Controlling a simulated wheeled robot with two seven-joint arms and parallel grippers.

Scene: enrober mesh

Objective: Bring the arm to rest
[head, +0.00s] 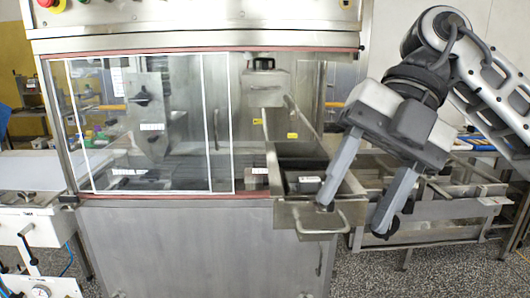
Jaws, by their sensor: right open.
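My right gripper (354,214) hangs from my right arm (470,62), which comes in from the upper right. Its two fingers point down and to the left, spread apart with nothing between them. The left fingertip overlaps the right side of an open metal drawer (285,212) in the picture; I cannot tell whether they touch. The other fingertip is to the right of the drawer. My left gripper is not in view.
The drawer has a front handle (322,232) and a dark item (304,184) inside. It sticks out of a steel machine (200,245) with clear panels. A metal frame (440,215) stands right, a white table (28,172) left. Speckled floor (450,275) shows at lower right.

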